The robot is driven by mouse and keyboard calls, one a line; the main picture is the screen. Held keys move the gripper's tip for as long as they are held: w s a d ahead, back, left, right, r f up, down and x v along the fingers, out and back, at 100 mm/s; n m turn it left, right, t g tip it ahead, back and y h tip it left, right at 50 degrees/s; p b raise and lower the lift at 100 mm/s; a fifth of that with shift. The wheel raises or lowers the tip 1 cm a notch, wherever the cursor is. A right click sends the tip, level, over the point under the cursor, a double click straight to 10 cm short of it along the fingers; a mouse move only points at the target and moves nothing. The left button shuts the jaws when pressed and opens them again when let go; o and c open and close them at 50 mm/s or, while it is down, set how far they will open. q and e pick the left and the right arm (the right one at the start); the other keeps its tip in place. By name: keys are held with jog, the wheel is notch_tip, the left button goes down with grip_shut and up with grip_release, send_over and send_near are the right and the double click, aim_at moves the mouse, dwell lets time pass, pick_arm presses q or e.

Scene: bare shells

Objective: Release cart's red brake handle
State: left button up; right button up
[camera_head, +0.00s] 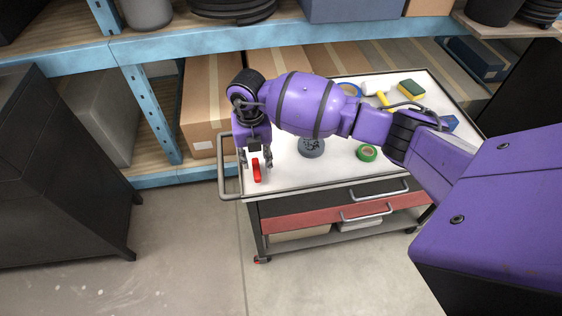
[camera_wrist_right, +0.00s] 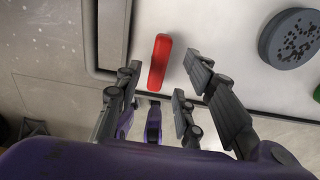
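The cart's red brake handle (camera_head: 257,171) lies at the left end of the white cart top (camera_head: 292,172), near the grey push bar (camera_head: 229,170). My right gripper (camera_head: 255,158) is open and empty above it, pointing down. In the right wrist view the red handle (camera_wrist_right: 159,62) shows between and beyond the spread fingers of the right gripper (camera_wrist_right: 160,82). I see no contact between the fingers and the handle. My left gripper is not in view.
A blue shelf with boxes (camera_head: 206,100) stands behind. A dark cabinet (camera_head: 60,180) is at left, with clear floor between.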

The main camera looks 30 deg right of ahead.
aim_at(257, 171)
notch_tip(257, 171, down, 3)
jog(key=shift+w+a+r, duration=0.1)
jog(key=shift+a+r, duration=0.05)
jog(key=shift+r, duration=0.05)
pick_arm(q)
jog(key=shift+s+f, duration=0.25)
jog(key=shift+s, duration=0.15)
pick_arm(e)
grip_shut()
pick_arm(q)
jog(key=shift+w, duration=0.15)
